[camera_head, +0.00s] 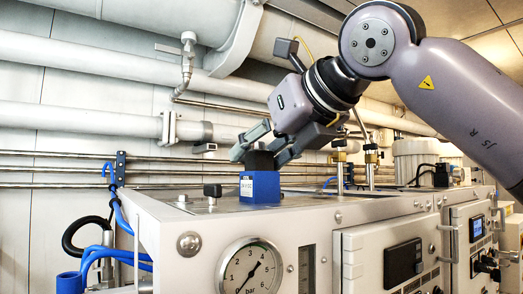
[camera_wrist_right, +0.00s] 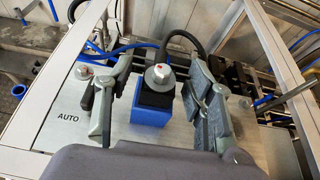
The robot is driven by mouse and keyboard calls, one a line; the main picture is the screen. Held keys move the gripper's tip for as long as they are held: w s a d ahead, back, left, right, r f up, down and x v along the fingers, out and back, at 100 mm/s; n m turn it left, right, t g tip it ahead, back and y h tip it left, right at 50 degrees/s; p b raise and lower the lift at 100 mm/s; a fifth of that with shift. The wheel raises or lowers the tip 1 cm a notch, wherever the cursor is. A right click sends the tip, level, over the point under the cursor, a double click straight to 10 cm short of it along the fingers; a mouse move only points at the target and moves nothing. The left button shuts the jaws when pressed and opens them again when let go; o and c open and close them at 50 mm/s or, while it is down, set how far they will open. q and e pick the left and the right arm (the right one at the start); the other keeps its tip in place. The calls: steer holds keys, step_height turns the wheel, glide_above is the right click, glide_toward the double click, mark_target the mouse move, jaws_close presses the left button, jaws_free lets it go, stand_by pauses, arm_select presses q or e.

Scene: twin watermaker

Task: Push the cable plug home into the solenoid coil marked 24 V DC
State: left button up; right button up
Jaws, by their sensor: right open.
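A blue solenoid coil (camera_head: 260,188) stands on top of the pale cabinet in the head view; its small white lettering is too fine to read surely. The black cable plug (camera_head: 260,160) sits on top of the coil. In the right wrist view the plug (camera_wrist_right: 153,98) shows a silver screw head, and the blue coil (camera_wrist_right: 152,118) shows below it. I cannot tell whether a gap remains between plug and coil. My right gripper (camera_head: 262,154) is open, with its fingers on either side of the plug, apparently clear of it. My left gripper is not in view.
The cabinet top (camera_wrist_right: 70,120) is marked AUTO beside a small switch. A black knob (camera_head: 212,191) stands left of the coil. A pressure gauge (camera_head: 249,268) is on the cabinet front. A black cable (camera_wrist_right: 190,45) arches behind the plug. Blue hoses (camera_head: 100,255) hang at left.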

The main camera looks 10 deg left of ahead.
steer(key=v, duration=1.2)
steer(key=shift+f, duration=0.1)
